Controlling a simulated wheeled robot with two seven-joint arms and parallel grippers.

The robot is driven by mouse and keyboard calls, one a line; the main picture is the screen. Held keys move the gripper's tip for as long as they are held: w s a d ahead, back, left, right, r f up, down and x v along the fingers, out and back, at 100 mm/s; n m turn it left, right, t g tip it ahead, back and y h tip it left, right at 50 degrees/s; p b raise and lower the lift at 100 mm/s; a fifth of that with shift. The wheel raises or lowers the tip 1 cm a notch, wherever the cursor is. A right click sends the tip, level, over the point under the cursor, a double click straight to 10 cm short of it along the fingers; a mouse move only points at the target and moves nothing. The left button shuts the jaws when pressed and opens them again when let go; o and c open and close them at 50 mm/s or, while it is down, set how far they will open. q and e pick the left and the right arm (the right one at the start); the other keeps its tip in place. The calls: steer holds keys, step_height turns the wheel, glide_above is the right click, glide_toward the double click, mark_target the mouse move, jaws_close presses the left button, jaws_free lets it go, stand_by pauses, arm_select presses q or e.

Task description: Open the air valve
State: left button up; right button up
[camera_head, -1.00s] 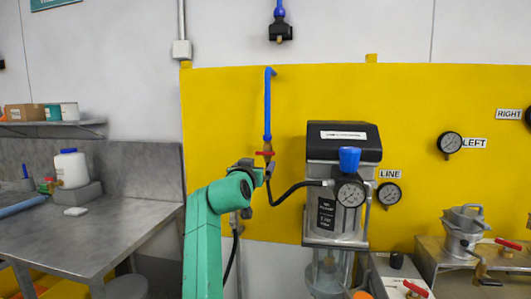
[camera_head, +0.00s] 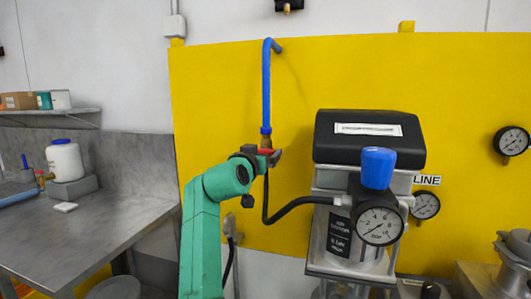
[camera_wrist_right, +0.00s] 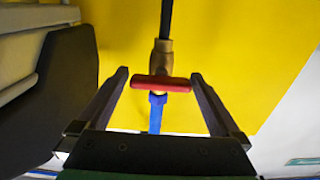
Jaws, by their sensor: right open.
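The air valve is a brass body (camera_wrist_right: 163,53) with a red handle (camera_wrist_right: 160,83), between a blue pipe (camera_head: 267,90) and a black hose (camera_head: 290,208). The handle lies crosswise to the pipe in the right wrist view. In the head view the red handle (camera_head: 265,151) shows only in part behind my right gripper (camera_head: 268,158). In the right wrist view my right gripper (camera_wrist_right: 160,74) is open, with one finger on each side of the handle. I see a gap between each finger and the handle. My left gripper is not in view.
A regulator unit with a pressure gauge (camera_head: 379,226) and blue knob (camera_head: 378,168) stands right of the valve. A yellow panel (camera_head: 220,110) is behind. A grey workbench (camera_head: 100,225) with a white bottle (camera_head: 64,160) is at the left.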

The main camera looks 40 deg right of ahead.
steer(key=shift+s+a+r, duration=0.1)
steer(key=shift+a+r, duration=0.1)
steer(key=shift+a, duration=0.1)
steer(key=shift+s+a+r, duration=0.1)
steer(key=shift+a, duration=0.15)
steer(key=c, duration=0.4)
steer(key=shift+d, duration=0.1)
steer(key=c, duration=0.7)
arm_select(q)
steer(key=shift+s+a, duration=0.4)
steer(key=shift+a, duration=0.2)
arm_select(e)
steer(key=shift+o, duration=0.2)
